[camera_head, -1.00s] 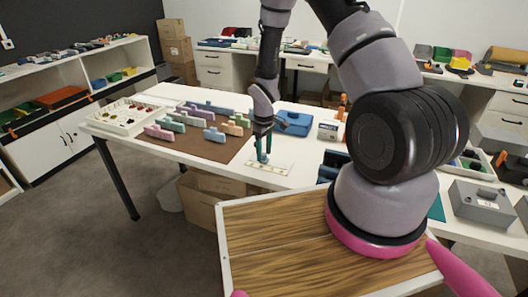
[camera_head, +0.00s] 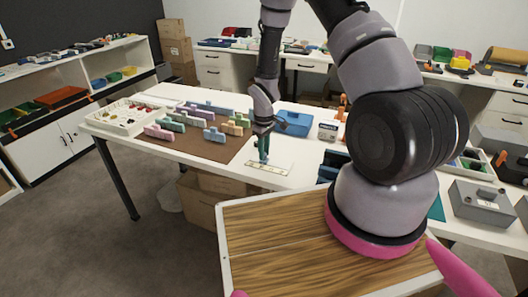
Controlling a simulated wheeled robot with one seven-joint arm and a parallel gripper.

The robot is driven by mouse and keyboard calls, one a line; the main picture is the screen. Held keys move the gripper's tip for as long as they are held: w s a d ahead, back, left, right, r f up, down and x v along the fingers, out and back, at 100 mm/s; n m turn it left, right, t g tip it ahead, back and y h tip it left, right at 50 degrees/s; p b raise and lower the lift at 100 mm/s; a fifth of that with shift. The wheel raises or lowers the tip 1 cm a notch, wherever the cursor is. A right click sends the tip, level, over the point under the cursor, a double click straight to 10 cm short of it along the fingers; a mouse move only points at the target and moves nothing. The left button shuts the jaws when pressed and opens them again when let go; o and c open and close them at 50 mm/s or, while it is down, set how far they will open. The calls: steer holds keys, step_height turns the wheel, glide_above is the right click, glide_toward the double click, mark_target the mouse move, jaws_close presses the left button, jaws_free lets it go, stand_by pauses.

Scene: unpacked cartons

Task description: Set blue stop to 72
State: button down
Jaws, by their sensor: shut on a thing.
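My gripper (camera_head: 262,147) is above the white table, shut on a small teal-blue piece, the blue stop (camera_head: 263,157). The stop is at a pale strip with marks (camera_head: 270,168) on the table, near its front edge. The marks and any numbers on the strip are too small to read. I cannot tell whether the stop touches the strip. The fingers hide part of the stop.
Several pastel blocks stand on a brown mat (camera_head: 205,148) to the left. A white tray (camera_head: 126,117) of small parts is farther left. A blue container (camera_head: 294,123) and a small box (camera_head: 328,131) stand behind and right of my gripper.

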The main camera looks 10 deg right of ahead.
stand_by(0.8)
steer(key=s+d, duration=0.2)
steer(key=d, duration=0.1)
steer(key=shift+s+d, duration=0.15)
steer(key=shift+s, duration=0.05)
steer(key=c, duration=0.7)
jaws_free()
step_height(320, 180, up, 11)
steer(key=shift+f, duration=0.1)
